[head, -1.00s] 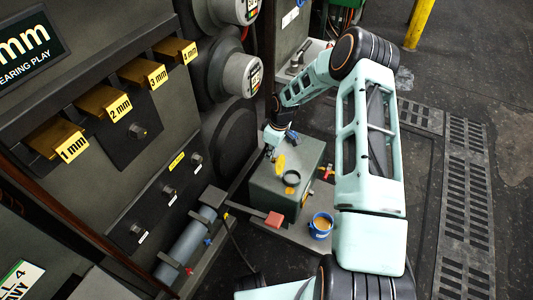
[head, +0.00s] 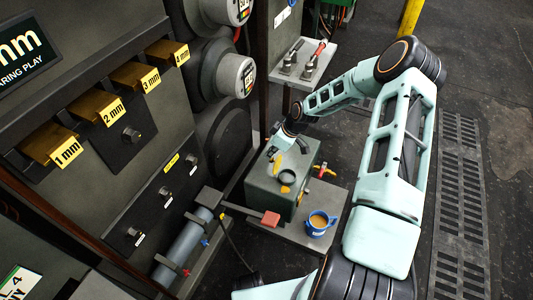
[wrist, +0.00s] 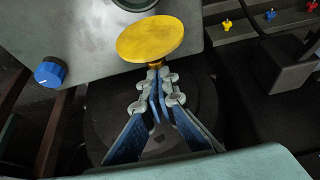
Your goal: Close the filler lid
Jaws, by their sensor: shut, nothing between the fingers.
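The filler lid is a yellow disc (wrist: 150,38), open, beside the dark round filler neck (head: 287,177) on top of a grey-green tank (head: 262,187). In the head view the lid (head: 278,160) shows as a small, narrow yellow patch partly hidden by my gripper. My gripper (head: 271,152) is over the tank's far left part, at the lid. In the wrist view my gripper (wrist: 158,74) is shut and empty, its tips close to the lid's near edge by a small brass-coloured piece. I cannot tell whether they touch. The neck's rim (wrist: 135,4) shows beyond the lid.
A blue knob (wrist: 50,71) is on the tank. A blue cup (head: 319,223) of brown liquid stands on the tank's base plate. A red-ended lever (head: 270,218) reaches across in front. A shelf (head: 305,68) with two handled tools is behind. The machine panel stands left.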

